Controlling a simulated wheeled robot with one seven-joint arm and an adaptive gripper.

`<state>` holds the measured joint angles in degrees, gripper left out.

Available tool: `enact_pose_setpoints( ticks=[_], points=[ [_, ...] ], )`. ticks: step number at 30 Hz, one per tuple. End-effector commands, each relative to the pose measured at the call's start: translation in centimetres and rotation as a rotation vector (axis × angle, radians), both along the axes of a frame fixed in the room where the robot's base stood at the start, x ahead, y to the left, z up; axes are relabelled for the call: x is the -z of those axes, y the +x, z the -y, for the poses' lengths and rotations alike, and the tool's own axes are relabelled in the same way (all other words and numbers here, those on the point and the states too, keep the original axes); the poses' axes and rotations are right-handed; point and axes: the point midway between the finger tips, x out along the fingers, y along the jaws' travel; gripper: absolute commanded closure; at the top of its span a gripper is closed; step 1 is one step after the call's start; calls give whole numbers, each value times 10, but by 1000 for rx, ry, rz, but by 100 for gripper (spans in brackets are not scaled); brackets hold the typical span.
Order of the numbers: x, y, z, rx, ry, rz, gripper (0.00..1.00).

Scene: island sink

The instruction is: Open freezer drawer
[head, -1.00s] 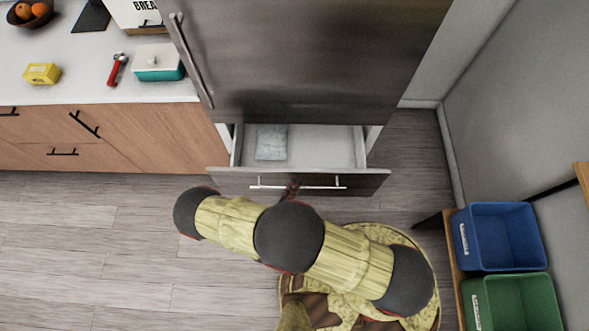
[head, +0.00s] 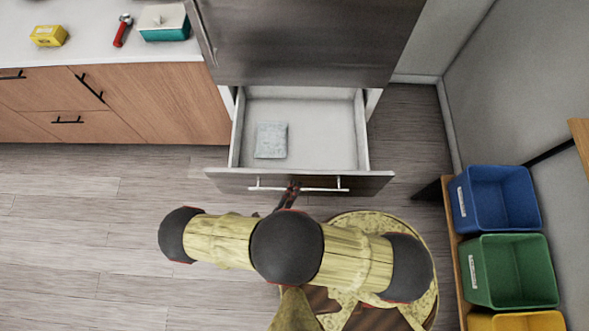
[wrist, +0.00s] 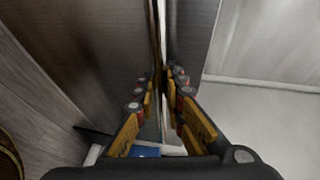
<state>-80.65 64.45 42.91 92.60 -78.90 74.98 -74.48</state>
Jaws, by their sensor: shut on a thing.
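The freezer drawer (head: 346,133) is pulled well out below the steel fridge door (head: 310,40). Its white inside holds one pale flat packet (head: 271,140) at the left. The drawer's bar handle (head: 325,189) runs along its front. My gripper (head: 291,192) is shut on the handle near its middle, partly hidden by my arm. In the wrist view my gripper (wrist: 161,100) has its fingers on both sides of the narrow bar, with steel panels beyond.
A blue bin (head: 497,199), a green bin (head: 508,270) and a yellow bin (head: 515,322) stand at the right. Wooden cabinets (head: 150,100) with a white counter (head: 85,55) are at the left. Floor at the left is clear.

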Motion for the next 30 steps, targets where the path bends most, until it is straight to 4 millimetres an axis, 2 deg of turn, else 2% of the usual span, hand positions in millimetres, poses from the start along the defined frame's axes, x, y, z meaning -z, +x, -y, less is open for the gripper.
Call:
enact_pose_setpoints(
  ticks=[9,10,19,30],
  points=[
    [1,0,-1,0,3,-2,100],
    [1,0,-1,0,3,-2,88],
    [0,0,-1,-1,1,0,71],
    [-3,0,-1,-1,1,0,70]
  ],
)
